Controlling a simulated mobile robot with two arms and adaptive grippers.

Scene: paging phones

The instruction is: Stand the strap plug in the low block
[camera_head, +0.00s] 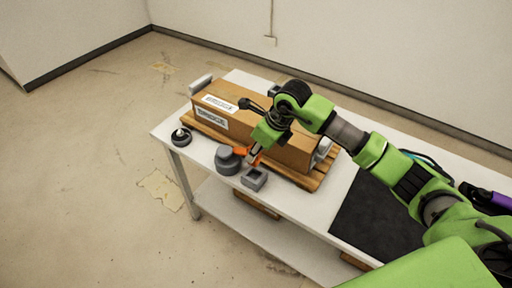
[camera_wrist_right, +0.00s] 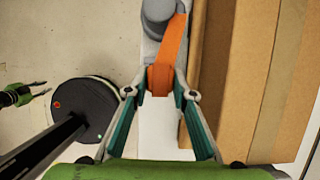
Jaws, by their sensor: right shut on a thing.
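The strap plug is an orange strap-like piece (camera_wrist_right: 172,52); a bit of its orange also shows in the head view (camera_head: 254,152) beside my gripper. My right gripper (camera_wrist_right: 166,94) is shut on its near end, above the front edge of the table. The low block (camera_head: 254,179) is grey with a square recess in its top. It stands on the table just in front of my right gripper and is apart from it. Whether the plug's far end touches anything is hidden. A small dark and green part at the left of the wrist view looks like my left gripper (camera_wrist_right: 38,91); its jaws are unclear.
A grey round block (camera_head: 228,160) stands close left of the low block. A long brown box (camera_head: 290,148) with labels lies on a wooden pallet behind. A dark round piece (camera_head: 181,136) sits at the table's left end. A black mat (camera_head: 375,225) lies to the right.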

